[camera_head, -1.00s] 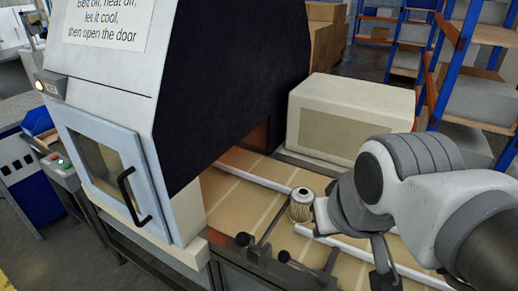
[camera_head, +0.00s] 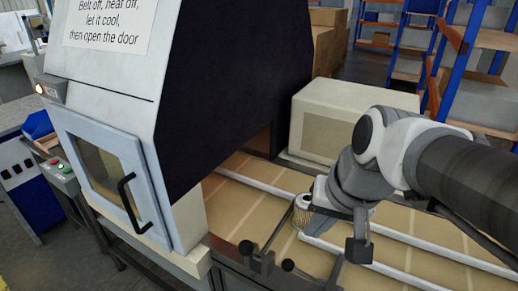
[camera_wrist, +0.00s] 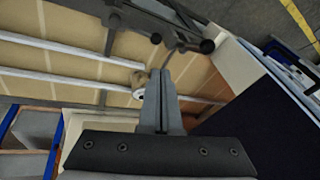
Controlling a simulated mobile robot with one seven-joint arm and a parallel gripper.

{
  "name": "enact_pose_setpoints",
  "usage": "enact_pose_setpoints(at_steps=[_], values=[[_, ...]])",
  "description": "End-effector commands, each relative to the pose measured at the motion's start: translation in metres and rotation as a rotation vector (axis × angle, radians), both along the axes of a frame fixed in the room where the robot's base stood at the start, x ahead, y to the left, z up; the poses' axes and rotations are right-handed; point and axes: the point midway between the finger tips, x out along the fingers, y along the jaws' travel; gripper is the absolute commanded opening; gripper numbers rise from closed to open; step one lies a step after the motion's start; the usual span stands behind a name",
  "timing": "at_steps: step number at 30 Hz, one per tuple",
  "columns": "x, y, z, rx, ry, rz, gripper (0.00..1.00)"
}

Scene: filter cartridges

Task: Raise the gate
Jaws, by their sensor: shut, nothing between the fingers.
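I cannot tell for sure which part is the gate. Dark rods with round knobs (camera_head: 247,247) stand at the conveyor's front rail, one reaching over the belt. They also show at the top of the wrist view (camera_wrist: 208,46). A pleated filter cartridge (camera_head: 302,213) stands on the belt by the white guide rail, partly covered by my gripper (camera_head: 320,194) in the head view. In the wrist view the cartridge (camera_wrist: 139,86) shows left of my fingers (camera_wrist: 172,62), which are shut and empty. Their tips point toward the rods; whether they touch anything is unclear.
The oven housing (camera_head: 225,90) with its black side stands left of the belt, its door (camera_head: 100,170) closed. A beige box-shaped housing (camera_head: 345,120) stands behind the belt. White guide rails (camera_head: 400,238) run along it. Shelving (camera_head: 475,70) stands at the back right.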

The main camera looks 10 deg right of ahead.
Motion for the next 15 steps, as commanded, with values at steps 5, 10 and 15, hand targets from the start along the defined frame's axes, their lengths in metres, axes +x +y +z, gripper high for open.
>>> enact_pose_setpoints(at_steps=[5, 10, 15], values=[[0.027, 0.001, -0.032, 0.208, 0.164, -0.224, 0.00], [0.054, -0.001, -0.060, 0.414, 0.305, -0.448, 0.00], [0.081, -0.008, -0.090, 0.632, 0.434, -0.681, 0.00]])
